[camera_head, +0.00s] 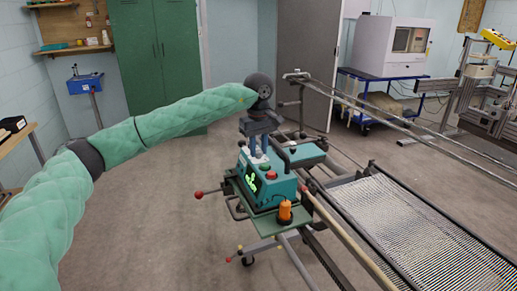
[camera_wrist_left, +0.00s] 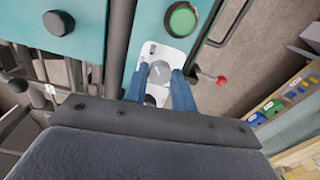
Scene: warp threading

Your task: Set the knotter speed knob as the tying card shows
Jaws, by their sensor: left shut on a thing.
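The knotter (camera_head: 262,184) is a teal machine on a stand in the middle of the head view. In the left wrist view its teal housing (camera_wrist_left: 165,12) carries a white plate (camera_wrist_left: 152,48) with a grey round speed knob (camera_wrist_left: 160,70). My left gripper (camera_head: 258,158) reaches down onto the top of the knotter. In the left wrist view its blue fingers (camera_wrist_left: 160,84) are on both sides of the knob and shut on it. The fingers and gripper body hide part of the plate. I cannot make out the tying card. My right gripper is not in view.
A green button (camera_wrist_left: 182,20) sits beside the plate. The knotter also has a red button (camera_head: 271,175), a lit green display (camera_head: 253,185), an orange part (camera_head: 285,211) and a red-ended lever (camera_head: 199,194). The warp sheet (camera_head: 400,225) stretches right.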

